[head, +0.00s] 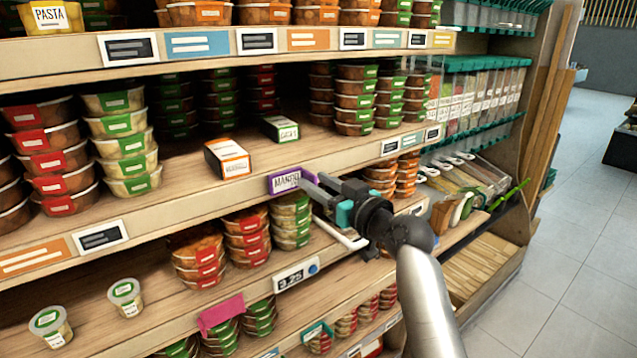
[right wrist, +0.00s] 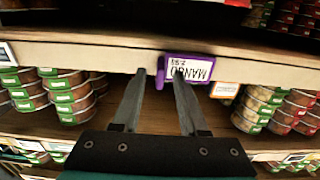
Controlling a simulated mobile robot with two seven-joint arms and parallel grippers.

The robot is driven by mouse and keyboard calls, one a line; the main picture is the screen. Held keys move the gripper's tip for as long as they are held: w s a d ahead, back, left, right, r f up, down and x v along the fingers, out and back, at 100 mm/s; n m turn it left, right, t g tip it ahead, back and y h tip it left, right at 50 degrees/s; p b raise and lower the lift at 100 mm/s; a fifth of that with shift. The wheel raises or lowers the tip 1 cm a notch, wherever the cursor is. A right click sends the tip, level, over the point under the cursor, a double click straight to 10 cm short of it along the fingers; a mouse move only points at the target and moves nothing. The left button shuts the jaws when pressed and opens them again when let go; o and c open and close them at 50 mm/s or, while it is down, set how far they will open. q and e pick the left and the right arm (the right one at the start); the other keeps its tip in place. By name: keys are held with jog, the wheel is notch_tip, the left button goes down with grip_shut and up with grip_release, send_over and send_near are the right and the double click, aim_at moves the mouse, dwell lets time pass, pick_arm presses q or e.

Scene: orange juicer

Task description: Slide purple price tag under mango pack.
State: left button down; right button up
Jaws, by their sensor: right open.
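The purple price tag (head: 285,181), printed "MANGO", is on the front edge of the middle shelf. My right gripper (head: 309,184) is open at the tag's right end in the head view. In the right wrist view its fingertips (right wrist: 160,75) straddle the tag's purple left end; contact is unclear. An orange-and-white box (head: 228,158) lies on the shelf behind and left of the tag, and a green-and-black box (head: 281,129) lies farther back. I cannot read clearly which is the mango pack. My left gripper is not in view.
Stacked tubs (head: 125,145) fill the middle shelf's left side, with more stacks at the back. The shelf board is clear around the two boxes. A 3.25 tag (head: 296,277) and a pink tag (head: 221,314) are on lower edges. The upper shelf overhangs.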

grip_shut()
dwell(1.4)
